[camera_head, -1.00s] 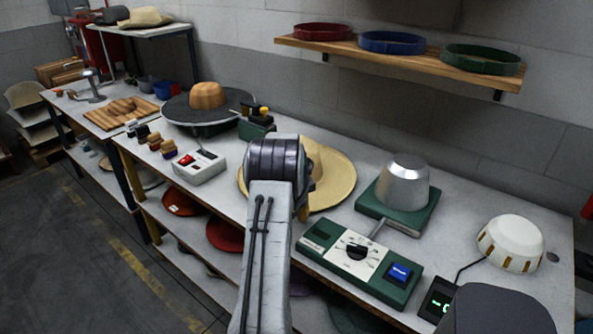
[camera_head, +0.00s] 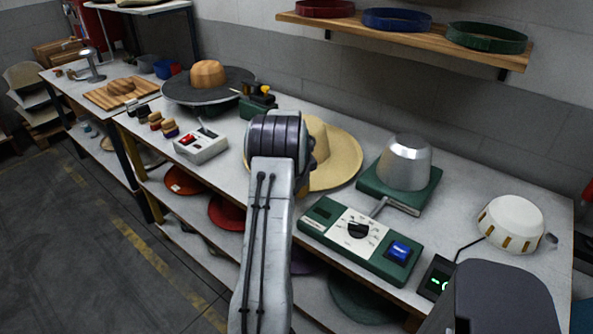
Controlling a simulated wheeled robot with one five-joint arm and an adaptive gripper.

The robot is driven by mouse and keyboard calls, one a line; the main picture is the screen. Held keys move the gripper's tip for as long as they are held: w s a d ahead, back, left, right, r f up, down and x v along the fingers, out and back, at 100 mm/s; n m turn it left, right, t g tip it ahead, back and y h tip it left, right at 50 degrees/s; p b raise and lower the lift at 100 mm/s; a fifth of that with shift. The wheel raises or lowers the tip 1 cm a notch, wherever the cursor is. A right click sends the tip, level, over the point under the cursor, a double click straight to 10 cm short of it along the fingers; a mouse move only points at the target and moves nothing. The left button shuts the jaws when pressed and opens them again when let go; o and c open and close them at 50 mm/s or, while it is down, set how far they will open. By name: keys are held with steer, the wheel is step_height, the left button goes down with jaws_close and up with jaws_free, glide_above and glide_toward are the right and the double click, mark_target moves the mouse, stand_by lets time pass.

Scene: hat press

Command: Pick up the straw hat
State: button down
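The straw hat (camera_head: 341,160) is pale tan with a wide brim and a rounded crown. It lies on the grey worktable (camera_head: 232,178) in the middle of the view. My arm reaches up from the bottom and its dark end joint covers the left part of the hat. My gripper is hidden behind this joint, so its fingers and any contact with the hat cannot be seen. The visible brim rests flat on the table.
A metal hat form on a green base (camera_head: 404,165) and a green control box (camera_head: 361,240) stand right of the hat. A white dome (camera_head: 510,224) is farther right. A white switch box (camera_head: 201,146) and a wooden block on a dark disc (camera_head: 208,77) are left. A shelf (camera_head: 404,39) hangs behind.

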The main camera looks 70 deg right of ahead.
steer(key=shift+r, duration=0.15)
step_height(320, 180, up, 18)
steer(key=b, duration=0.2)
stand_by(0.4)
steer(key=c, duration=1.8)
jaws_free()
jaws_close()
